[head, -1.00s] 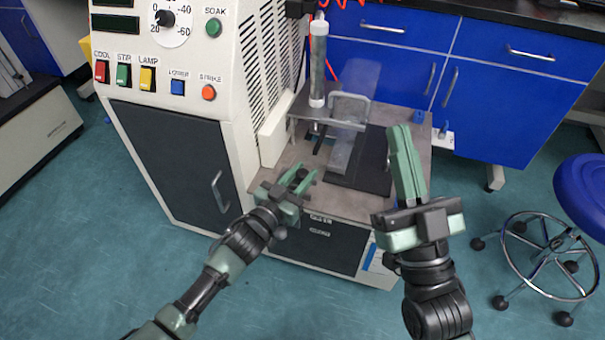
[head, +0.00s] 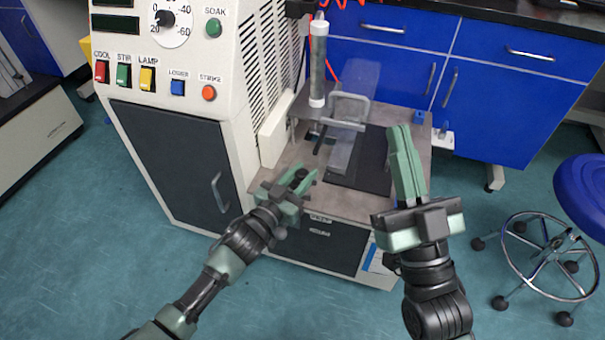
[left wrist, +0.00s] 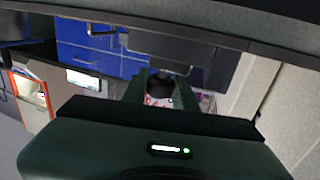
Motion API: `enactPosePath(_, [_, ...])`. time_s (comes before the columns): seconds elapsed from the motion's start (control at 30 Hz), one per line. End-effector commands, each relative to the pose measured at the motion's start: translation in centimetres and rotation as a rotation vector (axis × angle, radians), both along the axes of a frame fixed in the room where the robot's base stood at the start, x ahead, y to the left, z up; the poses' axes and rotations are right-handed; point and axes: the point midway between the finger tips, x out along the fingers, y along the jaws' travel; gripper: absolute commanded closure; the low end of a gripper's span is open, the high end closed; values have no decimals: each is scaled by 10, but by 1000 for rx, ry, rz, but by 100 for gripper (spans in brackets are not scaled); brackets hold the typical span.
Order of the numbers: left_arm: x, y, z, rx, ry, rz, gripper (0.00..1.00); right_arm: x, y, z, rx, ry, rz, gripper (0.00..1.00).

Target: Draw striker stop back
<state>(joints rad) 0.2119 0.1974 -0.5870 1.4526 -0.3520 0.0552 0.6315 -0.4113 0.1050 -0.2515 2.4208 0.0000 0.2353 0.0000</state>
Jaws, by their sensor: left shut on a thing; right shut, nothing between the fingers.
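My left gripper (head: 296,186) is at the front left of the machine's bench plate (head: 345,206). It is shut on a small dark knob (head: 301,174), which looks like the striker stop's grip. The knob also shows between the fingers in the left wrist view (left wrist: 160,92). A short black rod (head: 320,139) lies behind the gripper, in line with it. I cannot tell whether it joins the knob. A grey handle frame (head: 350,98) stands behind with a clear guard. My right gripper (head: 407,165) is shut and empty, at the right of the plate.
The white cabinet with buttons (head: 165,75) rises at the left of the plate. A clear cylinder (head: 318,62) stands at the back. Blue drawers (head: 480,100) are behind. A blue stool (head: 580,190) stands on the floor at right.

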Motion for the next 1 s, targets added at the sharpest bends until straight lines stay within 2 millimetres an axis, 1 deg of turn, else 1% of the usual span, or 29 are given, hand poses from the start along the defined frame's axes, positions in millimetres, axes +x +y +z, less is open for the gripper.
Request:
enactPosePath(0.5, [0,-1,0,0,0,0,100,0,0,1,-1,2,0,100])
enactPosePath(0.57, [-1,-3,1,1,1,0,100,4,1,-4,-12,42,-1,100])
enactPosePath(0.7, [-3,-8,2,-2,1,-1,100,17,1,-23,-45,159,-7,100])
enactPosePath(0.8, [-3,-10,1,-1,0,-1,100,21,1,-32,-58,204,-10,100])
enactPosePath(1.0, [-4,-11,0,-1,-2,-3,100,22,1,-35,-61,214,-11,100])
